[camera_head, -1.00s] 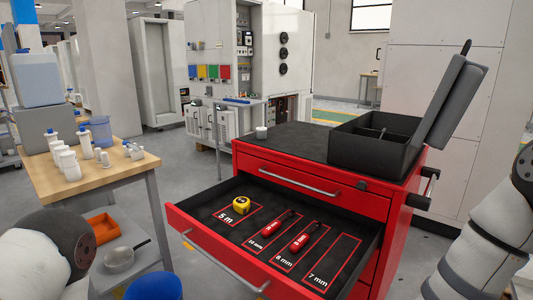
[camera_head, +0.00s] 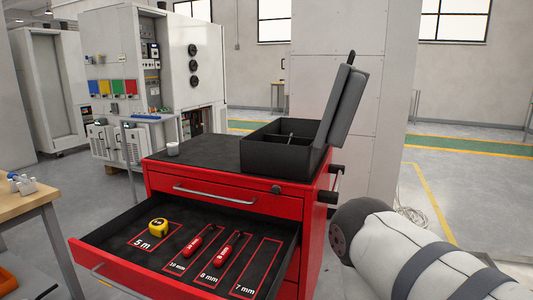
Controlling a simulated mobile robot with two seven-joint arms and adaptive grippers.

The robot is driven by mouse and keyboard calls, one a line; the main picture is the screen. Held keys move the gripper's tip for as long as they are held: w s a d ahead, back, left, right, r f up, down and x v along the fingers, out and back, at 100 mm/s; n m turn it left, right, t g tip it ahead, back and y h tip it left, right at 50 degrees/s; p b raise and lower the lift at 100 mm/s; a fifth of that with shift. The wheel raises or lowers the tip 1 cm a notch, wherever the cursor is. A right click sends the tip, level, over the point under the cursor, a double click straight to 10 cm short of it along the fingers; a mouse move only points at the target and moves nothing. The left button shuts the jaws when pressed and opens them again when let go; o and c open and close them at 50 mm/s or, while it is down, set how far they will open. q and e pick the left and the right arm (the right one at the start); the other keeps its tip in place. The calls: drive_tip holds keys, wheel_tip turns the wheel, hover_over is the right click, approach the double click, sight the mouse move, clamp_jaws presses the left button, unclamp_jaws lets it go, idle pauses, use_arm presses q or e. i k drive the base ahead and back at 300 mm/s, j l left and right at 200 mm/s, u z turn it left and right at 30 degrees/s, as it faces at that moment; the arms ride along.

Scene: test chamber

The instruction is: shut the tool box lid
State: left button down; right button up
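The black tool box (camera_head: 273,159) stands on the right part of the red cabinet's dark top. Its grey lid (camera_head: 345,106) is open and stands up, leaning a little to the right, with a handle at its upper edge. A divider shows inside the box. Part of my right arm is in view at the lower right, beside the cabinet and apart from the box. Neither of my grippers is in view.
A small white cup (camera_head: 172,149) stands on the cabinet top. A wooden table (camera_head: 24,202) is at left.

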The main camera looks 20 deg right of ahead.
sight(349, 85)
drive_tip(key=k+l+z, duration=0.15)
drive_tip(key=l, duration=1.05)
drive_tip(key=l+z, duration=0.2)
drive_tip(key=l, duration=1)
drive_tip(key=k, duration=0.05)
